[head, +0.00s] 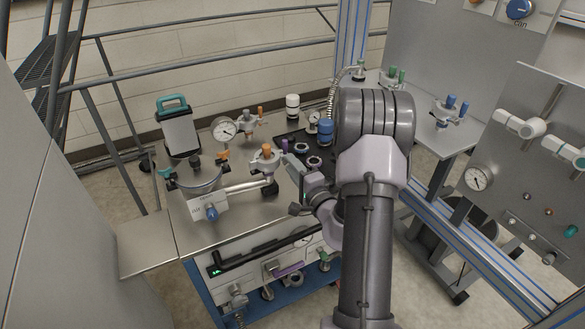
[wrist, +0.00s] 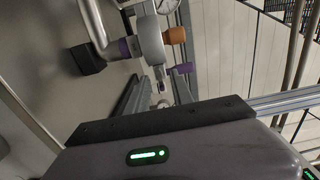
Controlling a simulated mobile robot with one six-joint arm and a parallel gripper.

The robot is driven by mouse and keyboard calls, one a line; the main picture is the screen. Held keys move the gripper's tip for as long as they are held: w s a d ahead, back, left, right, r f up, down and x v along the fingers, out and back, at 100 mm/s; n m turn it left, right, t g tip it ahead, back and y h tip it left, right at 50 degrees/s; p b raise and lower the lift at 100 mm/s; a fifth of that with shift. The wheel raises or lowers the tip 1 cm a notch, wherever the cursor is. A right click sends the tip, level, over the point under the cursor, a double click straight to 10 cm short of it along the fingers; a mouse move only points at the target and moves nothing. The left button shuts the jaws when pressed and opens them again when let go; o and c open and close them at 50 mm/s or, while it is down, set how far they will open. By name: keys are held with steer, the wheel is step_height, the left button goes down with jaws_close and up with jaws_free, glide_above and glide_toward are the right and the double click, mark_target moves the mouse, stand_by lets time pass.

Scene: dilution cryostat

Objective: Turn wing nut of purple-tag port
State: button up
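A metal clamp port (head: 266,162) with an upright orange cap stands at the end of a bent pipe on the cart top. In the wrist view, the clamp (wrist: 151,40) shows the orange cap (wrist: 175,35), a purple cylinder (wrist: 183,69) and a purple band (wrist: 124,48). A small light metal piece (wrist: 161,86), perhaps the wing nut's bolt, lies below the clamp. My gripper (wrist: 155,98) has its fingers apart around the line to that piece, seemingly without contact.
A pressure gauge (head: 225,130), a teal-handled pump (head: 179,130) and a metal vessel (head: 198,176) stand on the cart left of the port. A black tray (head: 290,143) with small fittings lies behind. A black bar (head: 260,251) runs along the cart front.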

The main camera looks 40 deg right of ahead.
steer(key=shift+w, duration=0.15)
jaws_close()
steer(key=shift+m, duration=0.4)
steer(key=shift+m+p, duration=8.15)
steer(key=shift+m, duration=9.35)
